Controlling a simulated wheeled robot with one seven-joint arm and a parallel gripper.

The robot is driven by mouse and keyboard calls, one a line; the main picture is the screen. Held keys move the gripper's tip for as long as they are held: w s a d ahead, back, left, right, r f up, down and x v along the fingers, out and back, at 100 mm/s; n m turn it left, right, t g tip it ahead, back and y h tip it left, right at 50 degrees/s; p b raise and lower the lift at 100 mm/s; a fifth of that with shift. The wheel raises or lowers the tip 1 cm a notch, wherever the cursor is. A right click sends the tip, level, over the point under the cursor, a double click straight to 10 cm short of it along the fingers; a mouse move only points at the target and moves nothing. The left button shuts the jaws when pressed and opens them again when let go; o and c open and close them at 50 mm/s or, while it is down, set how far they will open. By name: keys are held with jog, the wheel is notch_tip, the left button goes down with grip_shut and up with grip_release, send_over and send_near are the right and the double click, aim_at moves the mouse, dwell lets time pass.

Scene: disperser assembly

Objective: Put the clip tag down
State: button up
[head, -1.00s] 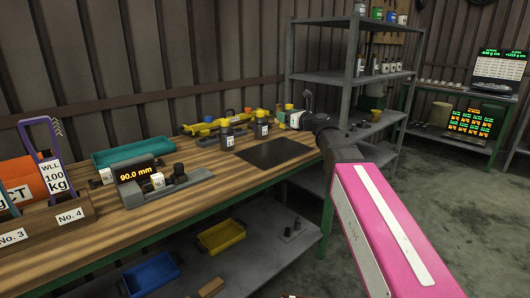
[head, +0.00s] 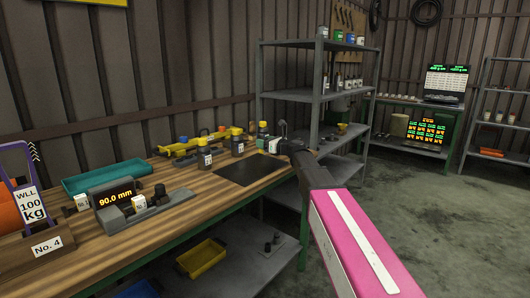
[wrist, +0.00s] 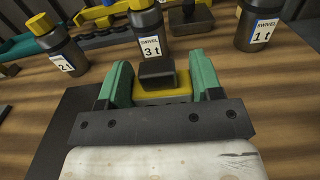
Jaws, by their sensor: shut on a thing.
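My gripper (wrist: 160,88) has green fingers that are shut on a small yellow piece with a dark block on it (wrist: 163,84), which I take for the clip tag. In the head view my gripper (head: 283,135) is above the bench, by the far right end of the black mat (head: 250,170). The held piece is too small there to tell apart. In the wrist view a dark bottle marked SWIVEL 3 t (wrist: 149,32) stands just beyond the held piece. I cannot tell whether the piece touches the bench.
Yellow-capped bottles marked 2 t (wrist: 62,52) and 1 t (wrist: 258,28) stand either side. A gauge reading 90.0 mm (head: 115,195), a teal tray (head: 105,178) and a No. 4 holder (head: 45,243) are on the bench's left. A grey shelf (head: 315,95) stands behind my arm.

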jog(key=shift+w+d+f, duration=0.1)
jog(key=shift+f, duration=2)
jog(key=shift+f, duration=0.15)
jog(key=o, duration=0.9)
jog(key=shift+o, duration=0.2)
jog(key=shift+d, duration=0.15)
jog(key=v, duration=1.1)
jog(key=shift+s+d, duration=0.25)
jog(key=shift+s, duration=0.1)
